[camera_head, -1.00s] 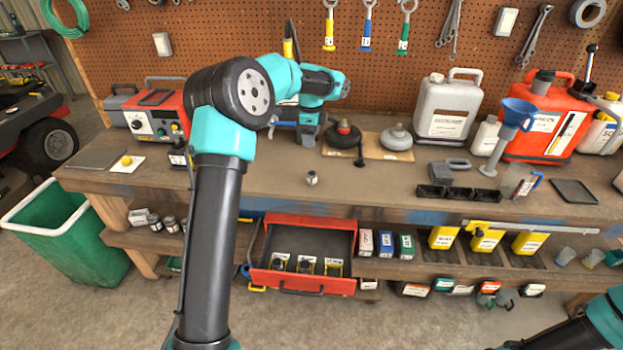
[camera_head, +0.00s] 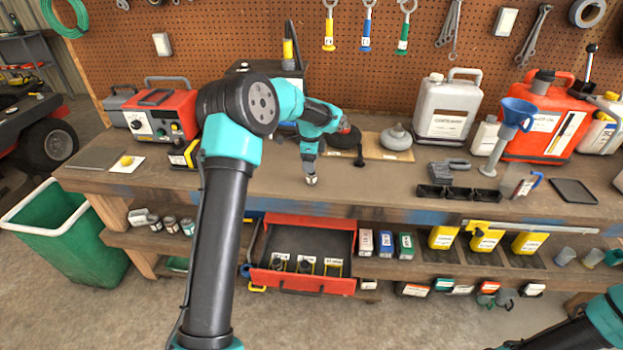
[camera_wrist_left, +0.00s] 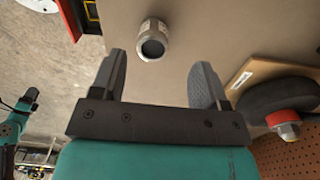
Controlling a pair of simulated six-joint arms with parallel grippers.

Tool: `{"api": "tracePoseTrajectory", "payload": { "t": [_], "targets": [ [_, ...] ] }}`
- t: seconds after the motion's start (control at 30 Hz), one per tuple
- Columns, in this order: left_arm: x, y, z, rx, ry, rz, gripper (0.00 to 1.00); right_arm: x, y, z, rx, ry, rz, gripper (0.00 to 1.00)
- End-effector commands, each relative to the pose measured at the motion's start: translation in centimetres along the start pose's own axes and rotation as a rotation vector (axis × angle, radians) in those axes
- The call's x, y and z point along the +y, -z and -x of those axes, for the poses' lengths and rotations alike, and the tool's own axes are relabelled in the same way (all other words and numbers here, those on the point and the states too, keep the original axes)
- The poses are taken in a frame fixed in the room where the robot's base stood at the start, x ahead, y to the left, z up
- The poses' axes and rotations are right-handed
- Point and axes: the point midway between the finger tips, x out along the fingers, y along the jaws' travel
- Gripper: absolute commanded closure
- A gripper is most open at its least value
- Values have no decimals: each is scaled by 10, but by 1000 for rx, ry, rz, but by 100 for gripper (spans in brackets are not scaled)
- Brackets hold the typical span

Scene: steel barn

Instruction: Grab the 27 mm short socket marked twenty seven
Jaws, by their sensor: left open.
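A small silvery socket (camera_head: 311,180) stands on the bench top near its front edge. In the left wrist view the socket (camera_wrist_left: 153,40) shows its dark round opening; I cannot read any marking on it. My left gripper (camera_head: 310,164) is just above the socket in the head view and hides part of it. In the left wrist view my left gripper (camera_wrist_left: 158,62) is open and empty, with the socket just beyond the fingertips, between their lines. My right gripper is out of view; only part of the right arm shows at the lower right.
A red open drawer (camera_head: 257,278) below the bench holds several dark pieces by labels. A round dark weight with a red top (camera_wrist_left: 287,125) lies on a board (camera_wrist_left: 245,75) right of the gripper. Black bins (camera_head: 445,192) stand further right. The bench around the socket is clear.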

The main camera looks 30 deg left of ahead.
Motion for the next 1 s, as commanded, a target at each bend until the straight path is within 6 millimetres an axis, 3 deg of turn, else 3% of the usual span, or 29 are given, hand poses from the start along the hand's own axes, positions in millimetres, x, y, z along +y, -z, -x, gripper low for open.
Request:
{"api": "tracePoseTrajectory", "payload": {
  "t": [0.5,1.0],
  "targets": [
    [8,3,-51,0,-1,1,32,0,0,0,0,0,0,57],
    [7,3,-52,0,0,0,33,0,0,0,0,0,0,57]
  ]
}}
